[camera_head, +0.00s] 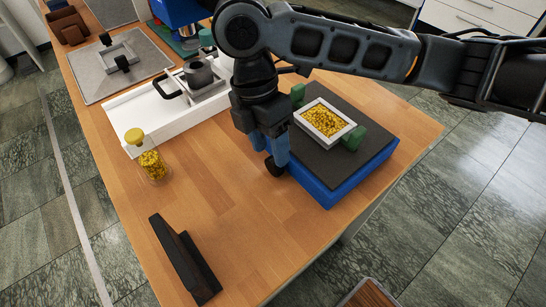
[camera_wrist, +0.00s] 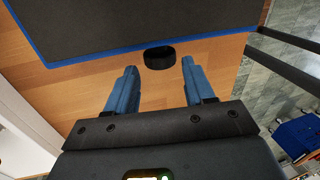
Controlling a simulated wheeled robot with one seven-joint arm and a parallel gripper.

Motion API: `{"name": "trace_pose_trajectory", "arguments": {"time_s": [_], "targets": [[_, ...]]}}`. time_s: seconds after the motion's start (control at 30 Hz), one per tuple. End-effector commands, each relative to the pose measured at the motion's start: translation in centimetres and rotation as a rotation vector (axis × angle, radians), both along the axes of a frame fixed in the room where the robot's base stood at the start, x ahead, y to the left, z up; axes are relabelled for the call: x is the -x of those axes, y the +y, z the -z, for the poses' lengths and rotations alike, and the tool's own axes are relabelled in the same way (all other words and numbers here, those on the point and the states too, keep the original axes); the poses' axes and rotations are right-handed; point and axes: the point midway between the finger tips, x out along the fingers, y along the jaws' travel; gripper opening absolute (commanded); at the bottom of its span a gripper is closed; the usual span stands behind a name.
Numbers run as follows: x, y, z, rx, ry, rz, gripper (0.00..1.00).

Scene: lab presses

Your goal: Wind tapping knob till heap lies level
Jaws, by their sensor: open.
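A heap of yellow granules (camera_head: 324,121) lies in a white rectangular frame (camera_head: 349,129) on a dark plate (camera_head: 335,175) over a blue base (camera_head: 330,196). Its surface looks fairly even, but I cannot tell if it is level. A black round knob (camera_wrist: 160,57) projects from the base's edge in the wrist view; in the head view it shows (camera_head: 274,168) by my fingertips. My gripper (camera_wrist: 159,70) is open with blue fingers, one each side of the knob's line, the knob just beyond the tips. In the head view my gripper (camera_head: 272,155) points down beside the base; contact cannot be told.
Green blocks (camera_head: 353,138) sit at the frame's ends. A yellow-capped jar (camera_head: 152,164) stands left, a dark angled stand (camera_head: 184,262) in front. Bare wood lies between jar and base.

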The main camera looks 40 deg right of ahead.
Motion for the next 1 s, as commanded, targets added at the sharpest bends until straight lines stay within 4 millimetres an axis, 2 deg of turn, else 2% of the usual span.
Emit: {"name": "trace_pose_trajectory", "arguments": {"time_s": [0.1, 0.3, 0.67, 1.0], "targets": [[0.5, 0.0, 1.8, -0.001, 0.002, -0.001, 0.53], [0.9, -0.1, 3.8, -0.001, 0.000, 0.000, 0.53], [1.0, -0.1, 4.2, 0.000, -0.001, -0.001, 0.52], [0.9, -0.1, 4.2, -0.001, -0.002, -0.001, 0.20]]}}
